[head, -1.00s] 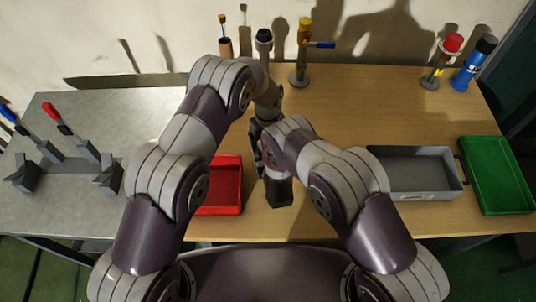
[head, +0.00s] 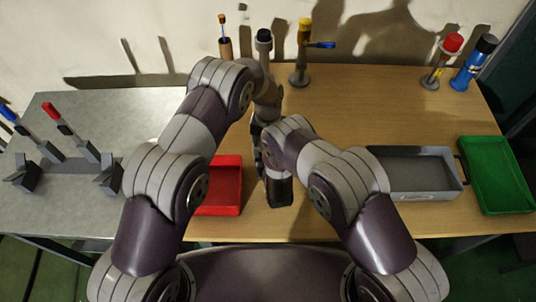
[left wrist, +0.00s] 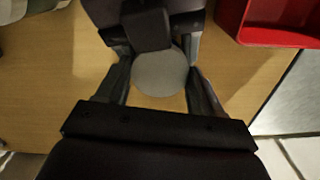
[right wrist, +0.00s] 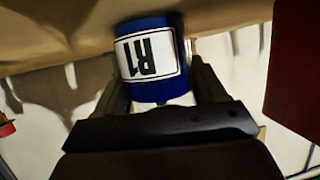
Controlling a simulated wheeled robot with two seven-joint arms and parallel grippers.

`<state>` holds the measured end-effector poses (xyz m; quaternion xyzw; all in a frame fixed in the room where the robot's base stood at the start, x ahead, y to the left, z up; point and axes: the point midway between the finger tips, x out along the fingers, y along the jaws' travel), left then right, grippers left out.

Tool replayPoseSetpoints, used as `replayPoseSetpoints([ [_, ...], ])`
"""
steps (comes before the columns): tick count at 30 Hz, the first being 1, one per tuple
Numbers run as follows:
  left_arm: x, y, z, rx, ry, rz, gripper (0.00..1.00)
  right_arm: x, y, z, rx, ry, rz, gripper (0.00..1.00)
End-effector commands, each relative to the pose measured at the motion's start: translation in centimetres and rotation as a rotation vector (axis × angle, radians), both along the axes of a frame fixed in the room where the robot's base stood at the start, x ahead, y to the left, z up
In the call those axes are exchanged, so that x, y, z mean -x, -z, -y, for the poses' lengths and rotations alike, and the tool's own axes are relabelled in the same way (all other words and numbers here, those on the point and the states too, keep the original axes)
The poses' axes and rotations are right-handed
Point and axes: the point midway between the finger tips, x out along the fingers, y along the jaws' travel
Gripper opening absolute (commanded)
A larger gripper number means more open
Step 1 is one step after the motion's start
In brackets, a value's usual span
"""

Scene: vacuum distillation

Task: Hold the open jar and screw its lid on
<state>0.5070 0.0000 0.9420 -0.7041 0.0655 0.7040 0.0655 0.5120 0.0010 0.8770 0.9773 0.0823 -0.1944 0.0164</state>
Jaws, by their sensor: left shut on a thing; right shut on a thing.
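The blue jar (right wrist: 157,88) with a white "R1" label fills the middle of the right wrist view. The label reads upside down there. My right gripper (right wrist: 155,72) is shut around the jar, one finger on each side. In the left wrist view a round, flat grey lid (left wrist: 160,75) sits between the fingers of my left gripper (left wrist: 158,66), which is shut on it. Dark parts, perhaps of my other gripper, show just above the lid. My arms hide jar and lid in the head view, so I cannot tell whether they touch.
A red bin (head: 222,190) is close by on the left, a grey tray (head: 428,192) and green tray (head: 505,180) on the right. Several stands with tools (head: 303,60) line the back. A grey rack (head: 68,165) stands far left.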

Motion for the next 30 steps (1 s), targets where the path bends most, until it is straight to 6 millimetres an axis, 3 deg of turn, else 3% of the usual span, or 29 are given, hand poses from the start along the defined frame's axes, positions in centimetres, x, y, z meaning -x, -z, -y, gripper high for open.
replayPoseSetpoints([
  [7, 0.0, 0.0, 0.0, 0.0, 0.013, -0.001, 0.3, 0.0, 0.0, 0.0, 0.0, 0.0, 0.0, 0.0],
  [8, 0.0, 0.0, 0.0, 0.0, 0.012, -0.001, 0.73, 0.0, 0.0, 0.0, 0.0, 0.0, 0.0, 0.0],
  [9, 0.0, 0.0, 0.0, 0.0, 0.012, -0.001, 0.86, 0.0, 0.0, 0.0, 0.0, 0.0, 0.0, 0.0],
  [10, 0.0, 0.0, 0.0, 0.0, 0.012, -0.001, 0.92, 0.0, 0.0, 0.0, 0.0, 0.0, 0.0, 0.0],
  [19, 0.0, -0.3, 0.0, 0.0, 0.011, 0.0, 0.92, 0.0, 0.0, 0.0, 0.0, 0.0, 0.0, 0.0],
  [30, 0.0, -4.4, 0.0, 0.0, 0.01, 0.0, 0.92, 0.0, 0.0, 0.0, 0.0, 0.0, 0.0, 0.0],
])
